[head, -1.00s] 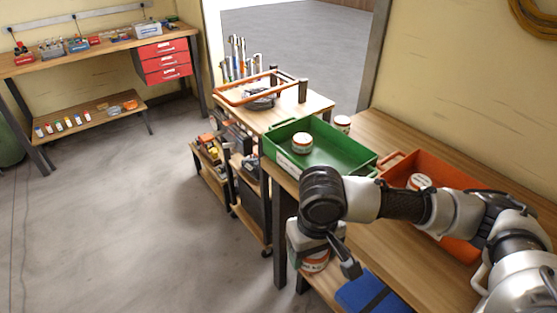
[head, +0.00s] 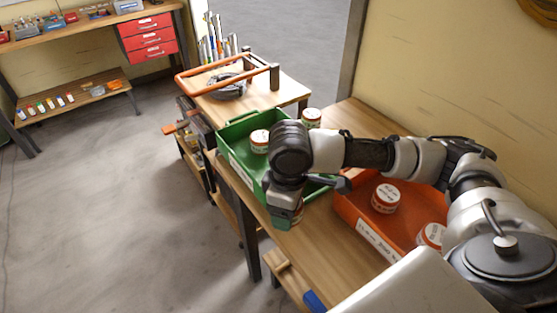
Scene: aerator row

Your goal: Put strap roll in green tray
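My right gripper (head: 284,207) points down at the near right end of the green tray (head: 240,178). A similar white-lidded cylinder (head: 260,141) stands upright inside the green tray. The gripper and forearm hide the tray's right part. My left gripper is not in view.
An orange tray (head: 362,228) to the right holds white-lidded cylinders (head: 386,198). Another cylinder (head: 311,117) stands behind the green tray. An orange frame (head: 212,72) and a dark coil (head: 229,88) sit on the far cart. Bare bench (head: 318,235) lies between the trays.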

